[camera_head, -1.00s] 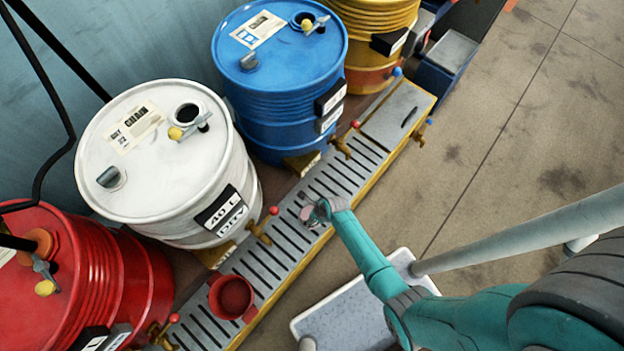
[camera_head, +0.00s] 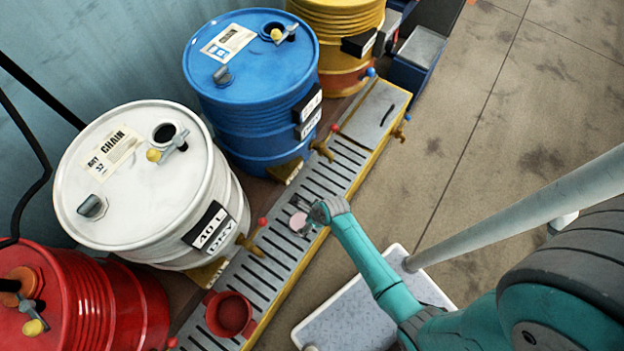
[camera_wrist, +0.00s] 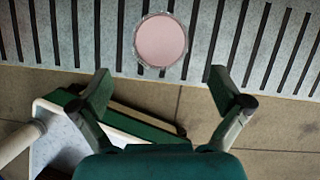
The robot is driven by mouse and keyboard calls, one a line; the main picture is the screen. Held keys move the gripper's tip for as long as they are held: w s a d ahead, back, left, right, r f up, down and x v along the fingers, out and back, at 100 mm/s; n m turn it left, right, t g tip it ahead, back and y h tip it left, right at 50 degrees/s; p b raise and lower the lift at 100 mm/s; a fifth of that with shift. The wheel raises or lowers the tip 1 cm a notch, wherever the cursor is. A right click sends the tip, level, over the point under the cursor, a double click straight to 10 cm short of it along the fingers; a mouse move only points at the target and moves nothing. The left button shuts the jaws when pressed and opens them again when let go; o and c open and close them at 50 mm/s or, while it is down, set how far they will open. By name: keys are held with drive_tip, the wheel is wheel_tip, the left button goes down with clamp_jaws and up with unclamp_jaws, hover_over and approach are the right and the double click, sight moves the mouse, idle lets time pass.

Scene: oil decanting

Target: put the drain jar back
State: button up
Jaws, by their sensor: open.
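A small round jar with a pinkish top and a clear rim stands on the slotted drain grate. It shows in the wrist view (camera_wrist: 162,40) and in the head view (camera_head: 298,221). I take it as the drain jar. My gripper (camera_wrist: 160,86) is open and empty, its fingers spread wider than the jar. In the wrist view the jar lies beyond the fingertips, centred between them and apart from them. In the head view my gripper (camera_head: 316,214) is just right of the jar. The grate (camera_head: 257,271) runs along the front of the drums.
A red cup (camera_head: 229,314) stands on the grate, lower left. A white drum (camera_head: 130,185), a blue drum (camera_head: 250,90), a red drum (camera_head: 95,300) and a yellow drum (camera_head: 345,15) line the back, with taps over the grate. A pale platform (camera_head: 350,315) is below my arm. The floor at right is clear.

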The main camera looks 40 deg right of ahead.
drive_tip(key=shift+v, duration=2.45)
drive_tip(key=s+a+r+n+t+h, duration=0.15)
drive_tip(key=s+r+n+t, duration=0.35)
drive_tip(key=s+r+n, duration=0.75)
drive_tip(key=s+r+n+t, duration=0.3)
drive_tip(key=s+r+n, duration=0.2)
drive_tip(key=r+n, duration=0.4)
drive_tip(key=s+r+n+t, duration=0.3)
drive_tip(key=r+n, duration=0.6)
drive_tip(key=r, duration=0.8)
drive_tip(key=shift+s+a, duration=0.4)
drive_tip(key=shift+s, duration=0.75)
drive_tip(key=shift+r+h, duration=0.15)
drive_tip(key=shift+h, duration=0.1)
